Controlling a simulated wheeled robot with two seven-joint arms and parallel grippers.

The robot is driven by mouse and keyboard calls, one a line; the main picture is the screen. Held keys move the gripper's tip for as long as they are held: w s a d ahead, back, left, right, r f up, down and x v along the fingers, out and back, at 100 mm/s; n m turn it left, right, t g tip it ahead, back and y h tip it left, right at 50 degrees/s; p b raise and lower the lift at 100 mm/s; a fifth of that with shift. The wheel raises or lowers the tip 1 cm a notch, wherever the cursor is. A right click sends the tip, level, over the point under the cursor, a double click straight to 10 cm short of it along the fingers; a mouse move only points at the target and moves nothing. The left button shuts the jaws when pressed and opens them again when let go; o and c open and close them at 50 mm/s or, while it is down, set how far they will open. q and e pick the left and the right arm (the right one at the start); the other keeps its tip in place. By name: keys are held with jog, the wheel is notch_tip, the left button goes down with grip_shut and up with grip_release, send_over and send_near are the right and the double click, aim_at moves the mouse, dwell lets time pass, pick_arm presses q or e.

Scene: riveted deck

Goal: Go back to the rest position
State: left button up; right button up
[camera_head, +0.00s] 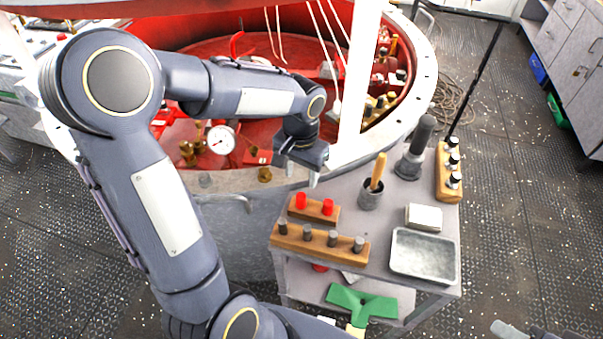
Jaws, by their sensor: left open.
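My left arm comes in from the left and bends over the red round vessel (437,70). My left gripper (314,172) is at the vessel's near rim, just beyond the cart's back left corner. Its jaws are open and nothing shows between them. A small grey and dark part at the bottom right edge may be my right gripper (508,330). It is mostly cut off, so its jaws cannot be made out.
The grey cart (385,238) holds a metal tray (424,254), a white block (424,217), a cup with a wooden handle (370,197) and wooden peg blocks (320,241). A green part (362,303) lies on the lower shelf. The floor to the right is open.

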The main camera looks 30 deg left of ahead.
pick_arm(q)
jog(key=shift+s+r, duration=0.25)
jog(key=shift+r, duration=0.05)
jog(key=s+d+r+n+t+h, duration=0.1)
jog(key=s+d+r+t+h, duration=0.1)
jog(key=s, duration=0.6)
jog(key=s+d+r+n+t+h, duration=0.1)
jog(key=s+d+r+t, duration=0.1)
jog(key=s, duration=0.6)
notch_tip(320, 180, up, 2)
jog(key=shift+s+r+t+h, duration=0.2)
jog(key=shift+t+h, duration=0.2)
jog(key=shift+t, duration=0.4)
jog(key=shift+c, duration=0.4)
